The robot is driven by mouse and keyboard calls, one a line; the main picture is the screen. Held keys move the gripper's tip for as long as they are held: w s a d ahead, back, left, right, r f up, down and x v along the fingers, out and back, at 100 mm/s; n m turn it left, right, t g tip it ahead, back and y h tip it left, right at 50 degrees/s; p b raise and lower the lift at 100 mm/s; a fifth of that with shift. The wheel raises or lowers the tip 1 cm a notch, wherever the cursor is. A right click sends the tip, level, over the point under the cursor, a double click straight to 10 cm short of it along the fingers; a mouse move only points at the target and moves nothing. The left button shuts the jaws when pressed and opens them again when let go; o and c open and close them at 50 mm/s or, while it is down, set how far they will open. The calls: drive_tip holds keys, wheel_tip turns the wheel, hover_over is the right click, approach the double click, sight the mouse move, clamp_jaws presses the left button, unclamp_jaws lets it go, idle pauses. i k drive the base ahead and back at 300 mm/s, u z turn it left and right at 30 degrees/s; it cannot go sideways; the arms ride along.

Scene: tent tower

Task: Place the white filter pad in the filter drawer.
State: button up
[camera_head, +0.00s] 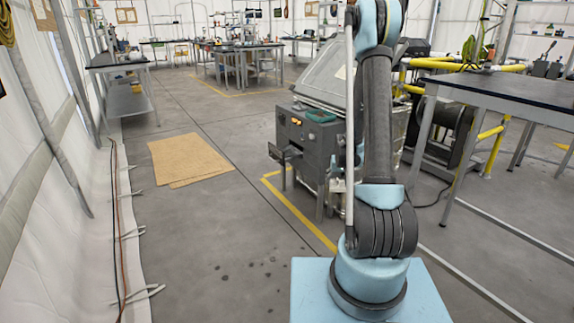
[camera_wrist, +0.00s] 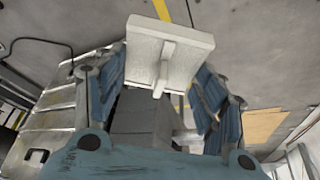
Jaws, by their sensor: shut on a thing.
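The white filter pad (camera_wrist: 150,38) is a pale square plate with a raised rib on its near side. It shows in the wrist view between the fingers of my gripper (camera_wrist: 166,72), which are shut on it, seemingly at the rib. In the head view my arm hides the gripper and the pad cannot be made out. A dark tray-like part (camera_head: 284,153) sticks out from the left side of a grey machine (camera_head: 300,135); it may be the filter drawer, but I cannot tell for sure. Its inside is not visible.
My arm covers part of the machine. A dark-topped table (camera_head: 500,92) and yellow rails (camera_head: 492,134) stand to the right. Tan sheets (camera_head: 188,160) lie on the floor at left, with cables along the tent wall. The floor between is mostly clear.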

sight(288, 155)
drive_tip(key=k, duration=0.5)
drive_tip(key=u, duration=1.4)
drive_tip(key=i, duration=1.7)
drive_tip(key=z, duration=2)
